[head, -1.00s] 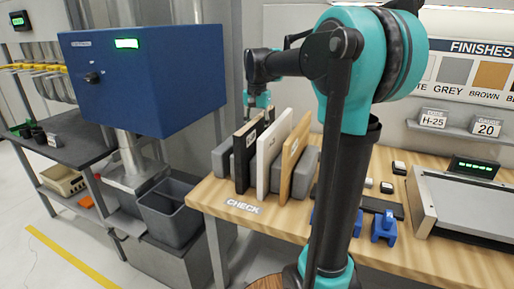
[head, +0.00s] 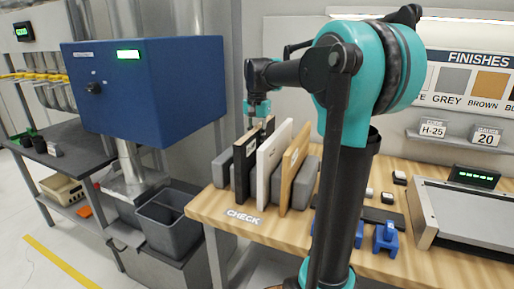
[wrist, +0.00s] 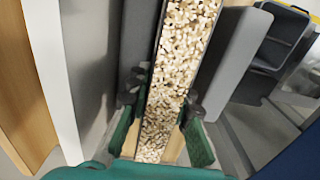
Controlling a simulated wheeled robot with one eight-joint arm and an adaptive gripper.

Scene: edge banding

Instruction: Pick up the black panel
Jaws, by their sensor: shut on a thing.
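The black panel (head: 240,174) stands upright, leftmost of three panels in a rack on the wooden bench. My gripper (head: 262,124) is at its top edge in the head view, partly hidden by the panels. In the wrist view the panel's bare speckled chipboard edge (wrist: 181,45) runs between the two fingers of my gripper (wrist: 160,108). The fingers are shut on the panel, one on each side. A white panel (head: 268,165) and a brown panel (head: 294,160) stand just to its right. I cannot tell whether the black panel is clear of the bench.
Grey rack blocks (head: 221,170) flank the panels closely. A CHECK label (head: 243,217) lies in front. A blue machine (head: 150,90) and dark bins (head: 175,225) stand to the left. Blue clamps (head: 386,236) and a grey device (head: 465,210) occupy the bench to the right.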

